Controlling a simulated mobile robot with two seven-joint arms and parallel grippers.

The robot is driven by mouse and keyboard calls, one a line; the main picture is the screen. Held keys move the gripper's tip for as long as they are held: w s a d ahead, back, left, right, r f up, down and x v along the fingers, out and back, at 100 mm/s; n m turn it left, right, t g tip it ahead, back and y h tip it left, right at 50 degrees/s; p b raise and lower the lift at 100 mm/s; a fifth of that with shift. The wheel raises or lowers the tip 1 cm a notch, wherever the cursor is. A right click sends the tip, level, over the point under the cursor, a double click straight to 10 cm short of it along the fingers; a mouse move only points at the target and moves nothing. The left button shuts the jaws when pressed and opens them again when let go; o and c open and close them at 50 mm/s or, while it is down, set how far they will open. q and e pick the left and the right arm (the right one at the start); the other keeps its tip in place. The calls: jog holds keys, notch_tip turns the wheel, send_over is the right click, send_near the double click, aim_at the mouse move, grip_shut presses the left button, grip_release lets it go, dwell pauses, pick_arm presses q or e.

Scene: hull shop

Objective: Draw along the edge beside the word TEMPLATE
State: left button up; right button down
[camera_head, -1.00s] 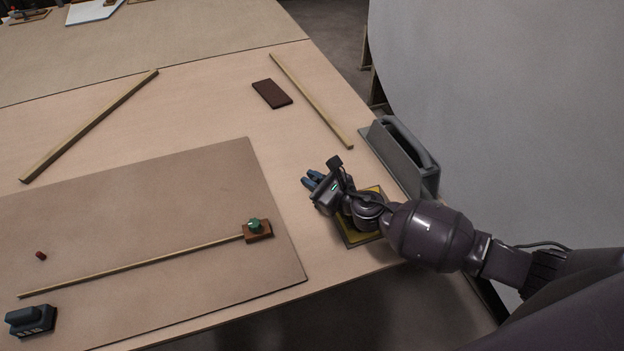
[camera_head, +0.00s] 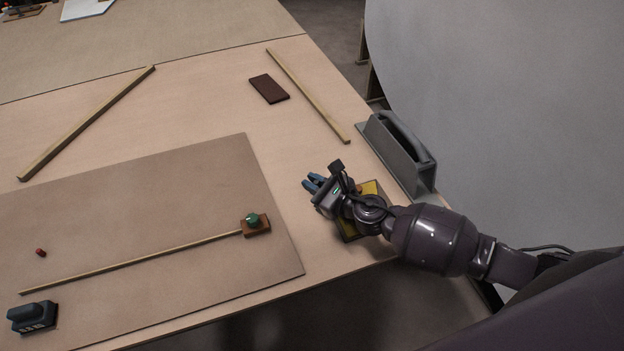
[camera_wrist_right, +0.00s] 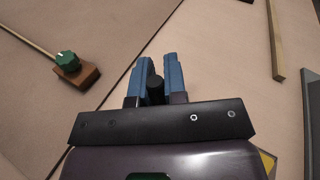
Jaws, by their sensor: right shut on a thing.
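My right gripper (camera_head: 314,183) is above the bare table to the right of the large brown sheet. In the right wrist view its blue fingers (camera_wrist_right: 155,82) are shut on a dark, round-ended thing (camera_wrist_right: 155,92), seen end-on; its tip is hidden. The brown sheet (camera_head: 150,205) lies flat on the table, with a straight right edge. I cannot read the word TEMPLATE anywhere in these views. A thin wooden strip (camera_head: 130,265) lies on the sheet, ending at a brown block with a green knob (camera_head: 254,224). The left gripper is out of view.
A grey handled block (camera_head: 396,152) stands at the table's right edge. A yellow and dark tray (camera_head: 371,189) is partly under my right arm. Wooden battens (camera_head: 90,122) and a dark brown slab (camera_head: 269,89) lie farther back. A blue-grey weight (camera_head: 32,317) sits at lower left.

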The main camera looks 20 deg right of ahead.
jog(key=shift+s, duration=0.4)
jog(key=shift+s, duration=0.5)
jog(key=shift+s, duration=0.15)
jog(key=shift+s+d, duration=0.1)
jog(key=shift+s, duration=0.45)
jog(key=shift+s+p, duration=0.25)
jog(key=shift+p, duration=0.05)
jog(key=shift+s, duration=0.45)
jog(key=shift+s, duration=0.2)
jog(key=shift+s, duration=0.6)
jog(key=shift+s, duration=0.15)
